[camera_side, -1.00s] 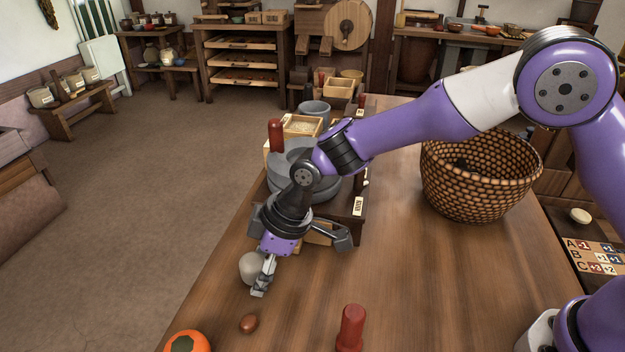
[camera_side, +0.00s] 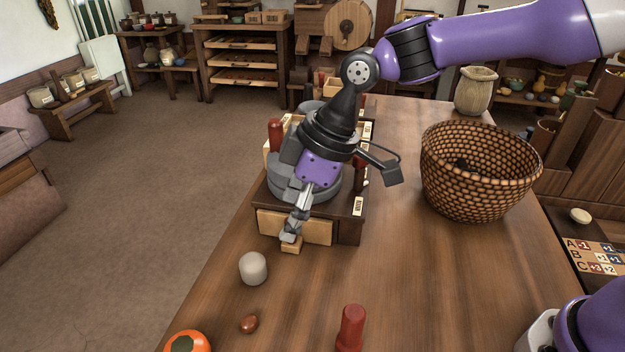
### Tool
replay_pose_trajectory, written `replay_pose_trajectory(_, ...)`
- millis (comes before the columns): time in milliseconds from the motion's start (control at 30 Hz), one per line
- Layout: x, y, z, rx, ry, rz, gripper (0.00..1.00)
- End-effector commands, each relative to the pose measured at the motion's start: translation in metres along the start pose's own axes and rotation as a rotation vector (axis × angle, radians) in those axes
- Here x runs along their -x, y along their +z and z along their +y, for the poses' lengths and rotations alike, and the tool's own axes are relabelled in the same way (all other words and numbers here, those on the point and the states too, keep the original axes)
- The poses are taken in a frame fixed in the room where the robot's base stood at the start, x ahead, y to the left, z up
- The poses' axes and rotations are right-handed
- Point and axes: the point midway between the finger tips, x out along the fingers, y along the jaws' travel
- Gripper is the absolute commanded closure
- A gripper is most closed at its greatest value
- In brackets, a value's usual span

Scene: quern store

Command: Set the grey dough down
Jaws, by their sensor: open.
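The grey dough (camera_side: 253,268) is a small pale rounded lump standing on the wooden table, left of centre near the table's left edge. Nothing holds it. My gripper (camera_side: 318,215) is open, above and behind the dough, in front of the quern. One finger hangs low by a small wooden knob on the drawer front, and the other is spread to the right. It is apart from the dough. Whether the low finger touches the knob cannot be told.
The stone quern (camera_side: 325,189) stands on a drawer stand (camera_side: 351,228) behind the dough. A brown egg-shaped thing (camera_side: 249,324), an orange fruit (camera_side: 188,342) and a red peg (camera_side: 350,328) are in front. A woven basket (camera_side: 478,190) stands right. The middle of the table is clear.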

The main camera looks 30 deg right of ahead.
Motion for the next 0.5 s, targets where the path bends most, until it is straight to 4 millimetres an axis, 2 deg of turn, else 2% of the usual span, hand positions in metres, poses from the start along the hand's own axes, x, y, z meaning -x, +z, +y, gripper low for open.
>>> replay_pose_trajectory(67, 0.021, 0.011, 0.007, -0.06, 0.035, 0.007, 0.23)
replay_pose_trajectory(167, 0.057, 0.04, 0.018, -0.196, 0.105, 0.014, 0.23)
replay_pose_trajectory(300, 0.108, 0.101, 0.022, -0.456, 0.23, 0.031, 0.23)
replay_pose_trajectory(400, 0.131, 0.145, 0.016, -0.632, 0.311, 0.049, 0.23)
replay_pose_trajectory(500, 0.142, 0.18, 0.007, -0.774, 0.373, 0.066, 0.23)
